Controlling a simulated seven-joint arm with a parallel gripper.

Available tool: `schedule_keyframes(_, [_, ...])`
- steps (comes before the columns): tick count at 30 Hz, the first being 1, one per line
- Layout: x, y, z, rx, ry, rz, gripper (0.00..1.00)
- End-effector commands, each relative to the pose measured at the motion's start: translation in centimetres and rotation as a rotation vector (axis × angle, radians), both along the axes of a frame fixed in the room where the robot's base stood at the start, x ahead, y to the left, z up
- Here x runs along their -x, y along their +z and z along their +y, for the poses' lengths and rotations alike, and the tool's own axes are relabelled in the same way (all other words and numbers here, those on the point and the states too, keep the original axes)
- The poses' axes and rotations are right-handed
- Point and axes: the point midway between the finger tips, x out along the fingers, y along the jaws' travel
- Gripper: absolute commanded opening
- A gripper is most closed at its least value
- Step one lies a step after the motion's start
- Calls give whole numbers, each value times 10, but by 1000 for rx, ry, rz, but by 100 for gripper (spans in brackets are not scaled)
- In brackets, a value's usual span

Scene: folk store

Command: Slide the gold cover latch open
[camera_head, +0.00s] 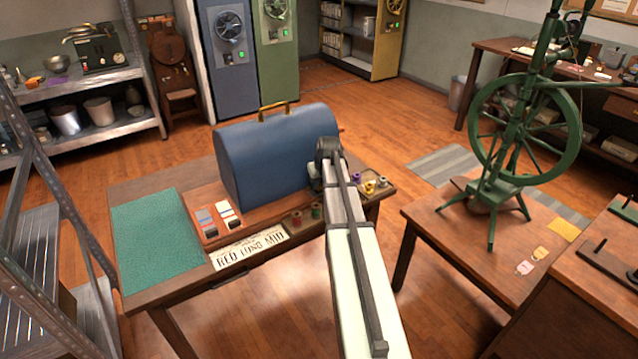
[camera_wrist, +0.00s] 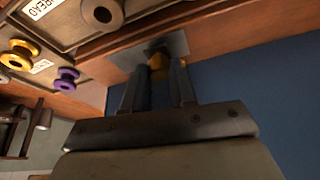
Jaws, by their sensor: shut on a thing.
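A blue domed cover (camera_head: 277,155) with a gold handle (camera_head: 274,110) on top stands on a wooden base on the table. My arm reaches to its right end, and my gripper (camera_head: 318,172) is at the cover's lower right side. In the wrist view my gripper (camera_wrist: 159,72) is shut on the gold latch (camera_wrist: 157,62), which shows between the two fingers next to a grey metal plate (camera_wrist: 172,46). The blue cover fills the right of that view (camera_wrist: 262,100). In the head view the latch is hidden behind my arm and gripper.
A spool tray (camera_head: 388,190) with purple and yellow spools stands right of my gripper. Red and green spools (camera_head: 316,210) and a lettered sign (camera_head: 249,246) lie in front of the cover. A teal mat (camera_head: 155,238) covers the table's left. A green spinning wheel (camera_head: 525,130) stands on the right table.

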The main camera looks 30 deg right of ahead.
Motion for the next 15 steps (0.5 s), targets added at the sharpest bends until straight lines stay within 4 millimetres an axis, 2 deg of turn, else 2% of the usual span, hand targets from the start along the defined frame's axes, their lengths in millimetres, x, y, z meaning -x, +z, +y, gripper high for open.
schedule_keyframes(9, [-1,0,-42,0,0,1,0])
schedule_keyframes(15, [0,0,-45,3,0,1,0])
